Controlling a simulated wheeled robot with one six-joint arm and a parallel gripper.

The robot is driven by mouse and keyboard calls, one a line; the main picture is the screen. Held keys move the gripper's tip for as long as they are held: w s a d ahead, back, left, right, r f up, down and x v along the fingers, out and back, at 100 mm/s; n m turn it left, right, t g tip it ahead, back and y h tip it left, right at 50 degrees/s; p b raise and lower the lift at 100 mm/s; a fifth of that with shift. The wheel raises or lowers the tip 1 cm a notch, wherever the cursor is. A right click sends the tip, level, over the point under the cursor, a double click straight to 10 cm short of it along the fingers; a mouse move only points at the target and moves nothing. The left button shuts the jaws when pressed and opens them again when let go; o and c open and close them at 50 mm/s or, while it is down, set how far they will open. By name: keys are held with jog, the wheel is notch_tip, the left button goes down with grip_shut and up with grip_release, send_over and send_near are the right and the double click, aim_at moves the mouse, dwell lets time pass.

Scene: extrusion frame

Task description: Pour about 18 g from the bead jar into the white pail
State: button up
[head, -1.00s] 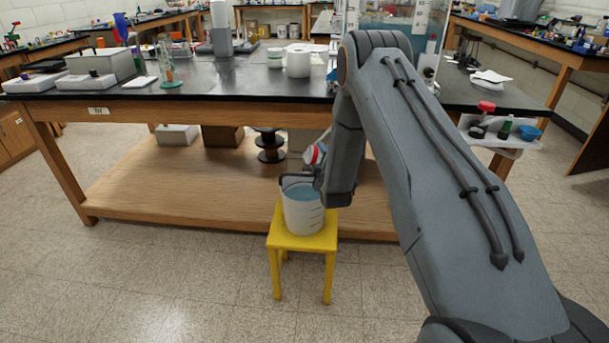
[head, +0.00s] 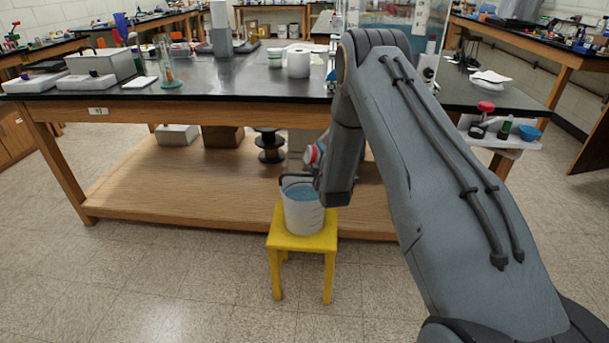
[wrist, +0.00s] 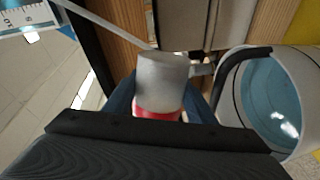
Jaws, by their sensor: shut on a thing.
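The bead jar (head: 312,154) is a small pale cylinder with a red band, beside and above the white pail in the head view. The jar's pale body and red band also show in the wrist view (wrist: 162,82). My gripper (wrist: 160,103) is shut on the jar, a blue finger on each side. The jar looks tilted; its mouth and any beads are hidden. The white pail (head: 303,216) stands upright on a yellow stool and has a dark handle. In the wrist view the pail (wrist: 302,66) is right of the jar, with blue inside. No falling beads are visible.
The yellow stool (head: 302,241) stands in front of the wooden lower shelf (head: 160,200) of a black-topped bench (head: 220,82). A black spool (head: 270,146) and boxes sit on that shelf. The floor left of the stool is clear.

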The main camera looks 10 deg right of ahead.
jog(key=shift+w+a+r+n+h+p, duration=0.15)
jog(key=shift+a+r+n, duration=0.3)
jog(key=shift+n, duration=0.7)
jog(key=shift+s+a+r+n+h+p, duration=0.15)
jog(key=shift+a+r+n+h, duration=0.25)
jog(key=shift+n, duration=0.75)
dwell(5.1)
jog(key=shift+d, duration=0.15)
jog(key=shift+d+f+m+y, duration=0.25)
jog(key=shift+d+f+m, duration=0.05)
jog(key=shift+m, duration=0.5)
jog(key=shift+d+f+m, duration=0.2)
jog(key=shift+f+m, duration=0.1)
jog(key=shift+m, duration=0.6)
